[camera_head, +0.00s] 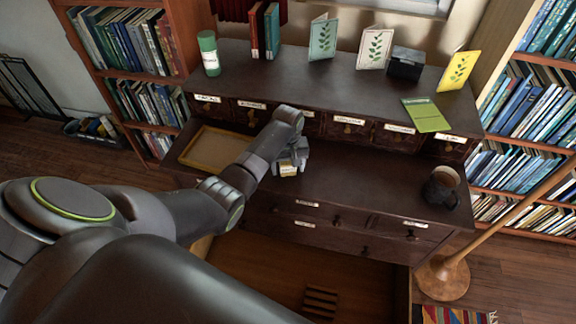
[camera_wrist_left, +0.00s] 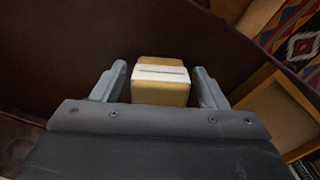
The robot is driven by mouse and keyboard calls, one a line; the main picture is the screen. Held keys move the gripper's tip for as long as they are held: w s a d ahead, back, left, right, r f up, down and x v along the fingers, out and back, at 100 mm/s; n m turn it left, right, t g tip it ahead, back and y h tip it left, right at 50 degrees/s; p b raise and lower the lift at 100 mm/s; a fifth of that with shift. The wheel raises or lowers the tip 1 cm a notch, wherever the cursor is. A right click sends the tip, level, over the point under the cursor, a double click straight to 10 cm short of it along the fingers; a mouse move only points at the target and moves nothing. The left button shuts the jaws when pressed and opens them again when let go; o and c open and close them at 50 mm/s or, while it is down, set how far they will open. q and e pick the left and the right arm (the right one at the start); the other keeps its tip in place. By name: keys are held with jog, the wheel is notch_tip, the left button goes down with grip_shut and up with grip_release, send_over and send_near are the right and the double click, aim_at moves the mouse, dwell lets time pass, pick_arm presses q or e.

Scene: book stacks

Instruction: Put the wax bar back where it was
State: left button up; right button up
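The wax bar (camera_head: 289,170) is a small yellow block with a white band. It shows at the tip of my left gripper (camera_head: 290,160), over the front part of the dark desk. In the left wrist view the wax bar (camera_wrist_left: 160,83) sits between the two fingers of my left gripper (camera_wrist_left: 160,80). A narrow dark gap shows on each side of the bar, so the fingers look open around it. Whether the bar rests on the desk is hard to tell. My right gripper is not in view.
A yellowish tray (camera_head: 214,149) lies left of the gripper. A dark mug (camera_head: 441,187) stands at the desk's right. Cards, a green candle-like cylinder (camera_head: 208,53), books and a black box (camera_head: 405,65) stand on the upper shelf. An open drawer (camera_head: 285,262) juts out below.

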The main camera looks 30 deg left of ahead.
pick_arm(q)
notch_tip(320, 180, up, 12)
jog(key=shift+r, duration=0.15)
dwell(0.6)
dwell(0.3)
